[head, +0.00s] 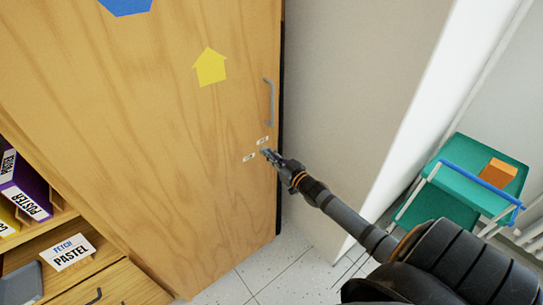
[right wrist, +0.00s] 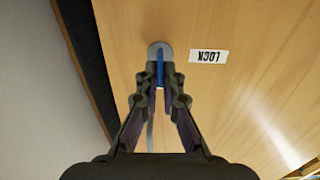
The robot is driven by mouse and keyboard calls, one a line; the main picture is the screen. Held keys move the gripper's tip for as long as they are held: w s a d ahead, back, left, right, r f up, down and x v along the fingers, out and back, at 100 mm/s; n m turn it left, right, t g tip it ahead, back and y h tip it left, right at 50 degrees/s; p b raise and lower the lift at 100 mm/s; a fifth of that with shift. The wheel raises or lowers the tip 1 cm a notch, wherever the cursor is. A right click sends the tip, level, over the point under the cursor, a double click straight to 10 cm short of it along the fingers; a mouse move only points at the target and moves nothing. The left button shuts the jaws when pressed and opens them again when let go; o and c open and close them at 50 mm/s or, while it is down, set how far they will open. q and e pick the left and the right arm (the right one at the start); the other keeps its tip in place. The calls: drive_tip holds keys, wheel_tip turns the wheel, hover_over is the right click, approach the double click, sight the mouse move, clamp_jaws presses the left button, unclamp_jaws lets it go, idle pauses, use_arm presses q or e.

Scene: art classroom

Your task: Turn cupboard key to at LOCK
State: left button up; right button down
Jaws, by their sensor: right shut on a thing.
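The cupboard door (head: 170,130) is light wood and looks closed, with a grey bar handle (head: 269,102) near its right edge. Two small white labels (head: 249,158) sit by the lock, below the handle. In the right wrist view one label (right wrist: 208,57) reads LOCK, upside down. My right gripper (head: 268,154) reaches the lock from the lower right. In the right wrist view it is shut on the blue key (right wrist: 160,70), which stands in the round grey lock plate (right wrist: 158,48). The fingers partly hide the key. My left gripper is not in view.
A teal cart (head: 475,170) with a blue rail and an orange box (head: 498,173) stands at the right. A shelf at the lower left holds boxes and a FETCH PASTEL card (head: 71,252). A pale wall (head: 350,90) stands right of the cupboard.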

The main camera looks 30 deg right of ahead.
drive_tip(key=n+p, duration=0.1)
drive_tip(key=n, duration=0.1)
drive_tip(key=n+p, duration=0.1)
drive_tip(key=n, duration=0.1)
drive_tip(key=n+p, duration=0.1)
drive_tip(key=n, duration=0.1)
drive_tip(key=shift+a, duration=0.25)
drive_tip(key=n+p, duration=0.1)
drive_tip(key=n, duration=0.2)
drive_tip(key=shift+a, duration=0.1)
drive_tip(key=n, duration=0.2)
drive_tip(key=n+p, duration=0.1)
drive_tip(key=n, duration=0.1)
drive_tip(key=shift+a+f+n, duration=0.1)
drive_tip(key=shift+f+n, duration=0.1)
drive_tip(key=shift+n, duration=0.1)
drive_tip(key=shift+f+n, duration=0.2)
drive_tip(key=shift+n, duration=2)
drive_tip(key=c, duration=1.5)
unclamp_jaws()
